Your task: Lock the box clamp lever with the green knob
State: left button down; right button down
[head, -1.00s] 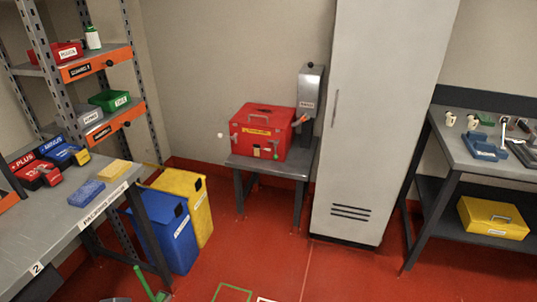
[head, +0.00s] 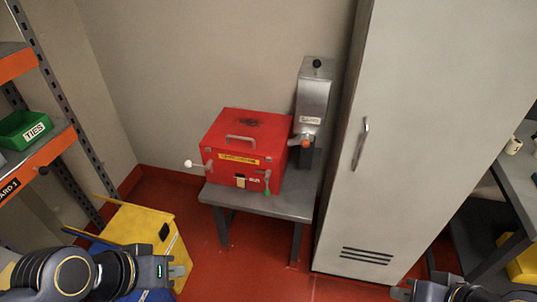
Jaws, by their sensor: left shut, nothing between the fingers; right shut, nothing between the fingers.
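The red box (head: 230,135) stands on a small grey table (head: 285,205) against the wall, with a handle on its lid and a yellow label on its front. A lever with a green knob (head: 267,190) hangs down at the front right of the box. A second lever with a white knob (head: 188,163) sticks out at the left side. My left gripper (head: 180,271) is shut and empty at the lower left, well short of the box. My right gripper (head: 399,292) is shut and empty at the bottom edge, right of the table and mostly cut off.
A grey dispenser (head: 314,90) with an orange part stands right of the box. A tall grey cabinet (head: 420,130) stands close on the right. A yellow bin (head: 140,228) is at the lower left, near my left arm. Red floor is free before the table.

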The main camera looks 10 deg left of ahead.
aim_at(267, 192)
jog(key=i+j, duration=0.1)
jog(key=i, duration=0.3)
jog(key=i+j+z, duration=0.1)
jog(key=i, duration=0.25)
jog(key=i+j, duration=0.15)
jog(key=i, duration=0.25)
jog(key=l+z, duration=0.05)
